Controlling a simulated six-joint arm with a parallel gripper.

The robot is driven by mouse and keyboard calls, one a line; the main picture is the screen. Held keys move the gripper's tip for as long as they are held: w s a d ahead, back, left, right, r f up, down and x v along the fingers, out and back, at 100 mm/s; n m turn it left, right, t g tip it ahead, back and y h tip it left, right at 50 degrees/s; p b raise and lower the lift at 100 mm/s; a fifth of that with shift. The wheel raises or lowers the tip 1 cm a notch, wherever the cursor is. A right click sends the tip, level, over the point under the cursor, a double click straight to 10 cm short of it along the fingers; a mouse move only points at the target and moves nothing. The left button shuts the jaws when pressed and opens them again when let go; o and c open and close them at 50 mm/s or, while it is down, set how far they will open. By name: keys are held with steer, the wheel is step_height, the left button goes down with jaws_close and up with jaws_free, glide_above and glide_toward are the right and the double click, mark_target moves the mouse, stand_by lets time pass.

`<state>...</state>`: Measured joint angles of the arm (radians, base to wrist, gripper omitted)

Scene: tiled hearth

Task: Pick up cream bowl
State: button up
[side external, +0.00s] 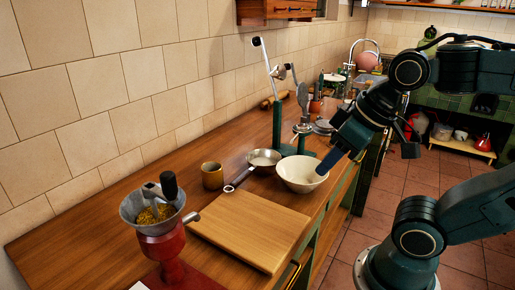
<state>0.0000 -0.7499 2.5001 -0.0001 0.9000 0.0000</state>
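The cream bowl (301,178) stands upright on the wooden counter, near its right edge, and looks empty. My gripper (368,156) is above and to the right of the bowl, with its two fingers spread apart. The blue-tipped left finger reaches down to the bowl's right rim and overlaps it in the picture; I cannot tell whether it touches. The other finger is out to the right, past the counter edge. Nothing shows between the fingers.
A small pan (263,158) and a brown mug (212,176) stand left of the bowl. A green-based lever device (278,125) is behind it. A wooden board (249,228) lies in front, with a red grinder (163,245) at front left. The tiled wall bounds the left.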

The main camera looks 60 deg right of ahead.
steer(key=w+d+r+m+g+h, duration=0.1)
steer(key=w+d+m+g+h, duration=0.1)
steer(key=w+d, duration=0.4)
steer(key=w+d+r+m+g+h, duration=0.1)
steer(key=w+d+m+g, duration=0.15)
steer(key=w, duration=0.55)
steer(key=w+d+f+m+g, duration=0.2)
steer(key=w+f, duration=0.3)
steer(key=f, duration=0.1)
steer(key=w+d+f+m+g+h, duration=0.1)
steer(key=w+d+f+m+g, duration=0.2)
steer(key=w+f, duration=0.2)
steer(key=shift+f+g, duration=0.35)
steer(key=shift+f, duration=0.05)
steer(key=shift+f, duration=0.1)
steer(key=shift+x, duration=4.15)
steer(key=shift+w, duration=0.1)
